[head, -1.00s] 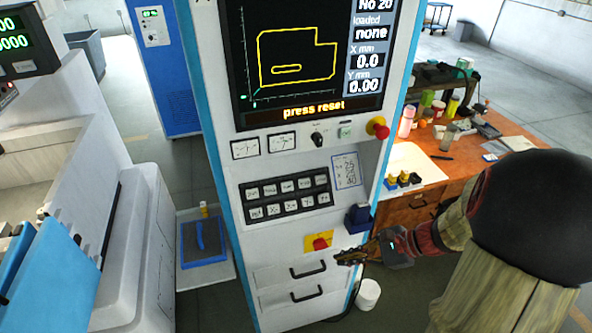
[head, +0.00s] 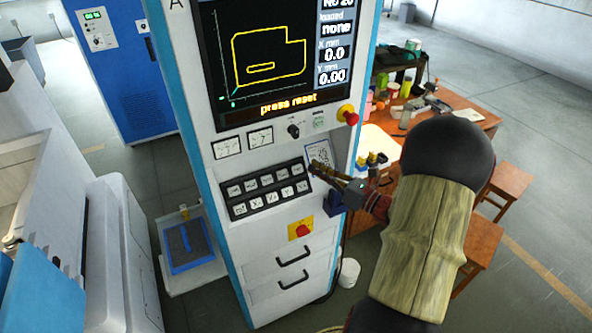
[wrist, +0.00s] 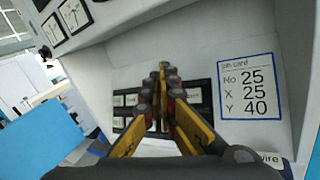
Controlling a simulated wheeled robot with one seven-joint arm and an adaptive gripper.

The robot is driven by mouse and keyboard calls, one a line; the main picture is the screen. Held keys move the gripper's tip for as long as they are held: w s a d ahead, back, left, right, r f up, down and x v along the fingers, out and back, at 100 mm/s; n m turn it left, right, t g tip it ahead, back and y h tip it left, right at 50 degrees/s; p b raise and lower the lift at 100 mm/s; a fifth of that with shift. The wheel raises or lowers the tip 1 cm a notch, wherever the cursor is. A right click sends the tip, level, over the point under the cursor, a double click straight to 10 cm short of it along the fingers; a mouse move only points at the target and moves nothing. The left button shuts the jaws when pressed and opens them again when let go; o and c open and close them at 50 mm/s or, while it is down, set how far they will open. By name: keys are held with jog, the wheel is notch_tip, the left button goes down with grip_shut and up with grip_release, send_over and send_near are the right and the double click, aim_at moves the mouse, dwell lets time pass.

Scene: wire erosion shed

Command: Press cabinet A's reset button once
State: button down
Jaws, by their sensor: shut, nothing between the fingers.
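Cabinet A (head: 225,200) stands upright in the middle of the head view, with the letter A at its top left. Its screen (head: 255,60) reads "press reset", loaded "none", X 0.0 and Y 0.00. A small pale green button (head: 319,123) sits below the screen, beside a black knob (head: 293,130); its label is too small to read. My gripper (head: 314,168) is shut and empty, in front of the panel near the right end of the black keypad (head: 265,190). In the wrist view its fingertips (wrist: 163,70) overlap the keypad (wrist: 125,100); contact cannot be told.
A red emergency knob (head: 347,115) on yellow juts out at the panel's right. A job card (wrist: 248,90) reads No 25, X 25, Y 40. A red switch on a yellow plate (head: 301,230) sits lower. A wooden bench (head: 455,125) stands behind at right.

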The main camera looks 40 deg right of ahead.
aim_at(297, 169)
jog(key=shift+w+d+f+b, duration=0.3)
jog(key=shift+w+f+b, duration=0.55)
jog(key=shift+w, duration=0.3)
jog(key=shift+w+d+f+b, duration=0.3)
jog(key=shift+w+f+b, duration=0.55)
jog(key=shift+w, duration=0.35)
jog(key=shift+w+d+f+b, duration=0.3)
jog(key=shift+w+f+b, duration=0.4)
jog(key=shift+w+f, duration=0.35)
jog(key=shift+w, duration=0.2)
jog(key=shift+w+f, duration=0.1)
jog(key=shift+w, duration=0.1)
jog(key=shift+w+d+f, duration=0.15)
jog(key=shift+w+f, duration=0.05)
jog(key=shift+w, duration=0.1)
jog(key=shift+s+r+p, duration=0.35)
jog(key=shift+s+r, duration=0.1)
jog(key=shift+s, duration=0.2)
